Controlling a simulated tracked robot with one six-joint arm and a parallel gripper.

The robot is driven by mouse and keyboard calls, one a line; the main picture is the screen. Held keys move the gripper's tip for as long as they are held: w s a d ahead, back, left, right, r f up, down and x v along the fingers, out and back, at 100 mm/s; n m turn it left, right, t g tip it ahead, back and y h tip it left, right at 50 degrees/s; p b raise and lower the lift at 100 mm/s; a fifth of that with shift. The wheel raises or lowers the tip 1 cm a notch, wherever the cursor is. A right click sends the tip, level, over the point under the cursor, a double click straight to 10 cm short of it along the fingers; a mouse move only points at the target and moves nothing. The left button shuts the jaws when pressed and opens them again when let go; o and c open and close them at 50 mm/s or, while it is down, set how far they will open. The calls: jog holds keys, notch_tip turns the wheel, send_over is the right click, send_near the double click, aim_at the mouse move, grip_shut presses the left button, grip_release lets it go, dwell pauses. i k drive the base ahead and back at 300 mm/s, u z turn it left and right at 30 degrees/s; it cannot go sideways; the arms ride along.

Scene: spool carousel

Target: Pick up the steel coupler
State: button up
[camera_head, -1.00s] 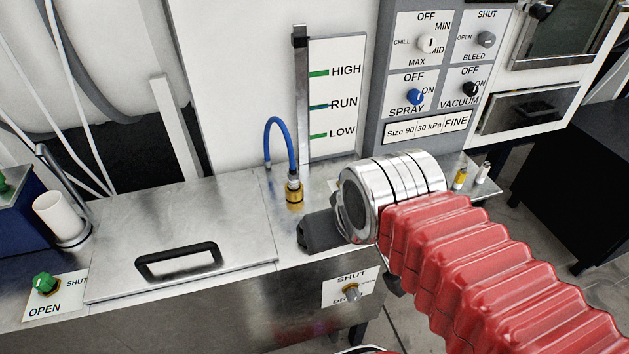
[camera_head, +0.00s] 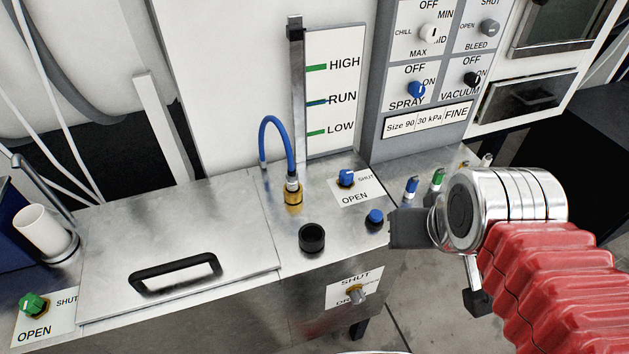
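A small pale coupler (camera_head: 487,160), which looks like the steel one, stands at the far right end of the side shelf. Its lower part is hidden behind my wrist. A blue-banded coupler (camera_head: 411,187) and a green-banded coupler (camera_head: 437,178) stand to its left on the same shelf. A yellow coupler (camera_head: 463,163) shows only in part between them and the pale one. My gripper (camera_head: 408,228) is in front of the shelf, at the steel bench's right edge, apart from the pale coupler. I cannot tell whether its fingers are open.
A brass fitting (camera_head: 293,195) with a blue hose stands on the bench. A black socket (camera_head: 312,238), a blue button (camera_head: 375,218) and a blue valve knob (camera_head: 346,178) are near the gripper. A panel of knobs (camera_head: 425,60) rises behind the shelf.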

aim_at(292, 186)
jog(key=z, duration=1.15)
jog(key=k, duration=0.9)
jog(key=u, duration=1.25)
jog(key=i, duration=0.8)
